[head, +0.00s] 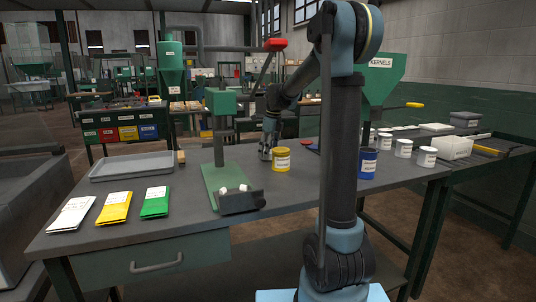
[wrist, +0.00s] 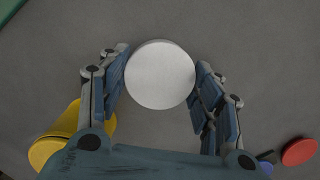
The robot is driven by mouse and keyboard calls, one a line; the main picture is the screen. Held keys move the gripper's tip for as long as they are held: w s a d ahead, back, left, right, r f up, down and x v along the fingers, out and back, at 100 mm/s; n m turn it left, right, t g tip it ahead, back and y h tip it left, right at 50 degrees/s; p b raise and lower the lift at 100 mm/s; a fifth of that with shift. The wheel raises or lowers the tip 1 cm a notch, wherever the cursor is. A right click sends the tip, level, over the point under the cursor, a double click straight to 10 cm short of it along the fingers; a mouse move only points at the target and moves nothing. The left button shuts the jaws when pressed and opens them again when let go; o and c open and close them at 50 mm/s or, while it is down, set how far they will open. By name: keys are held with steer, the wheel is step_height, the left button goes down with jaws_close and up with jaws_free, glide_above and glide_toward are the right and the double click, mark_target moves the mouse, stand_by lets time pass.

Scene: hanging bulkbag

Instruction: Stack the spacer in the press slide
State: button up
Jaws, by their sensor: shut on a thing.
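A round, pale silver disc, which looks like the spacer (wrist: 160,74), lies between the fingers of my gripper (wrist: 161,90) in the wrist view. The fingers are shut on its left and right sides. In the head view my gripper (head: 265,152) is low over the bench, behind the yellow can and right of the press; the disc cannot be made out there. The green press (head: 221,103) stands on a green base plate. A dark block, perhaps the press slide (head: 242,203), sits at the base's front with small white pieces on its top.
The yellow can (head: 281,160) stands close to my gripper and shows in the wrist view (wrist: 58,142). A blue can (head: 367,163) is farther right. A red disc (wrist: 299,152) lies nearby. A grey tray (head: 131,167) and coloured packets (head: 115,208) lie left of the press.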

steer(key=shift+f, duration=0.25)
steer(key=o, duration=1.3)
steer(key=shift+f, duration=0.1)
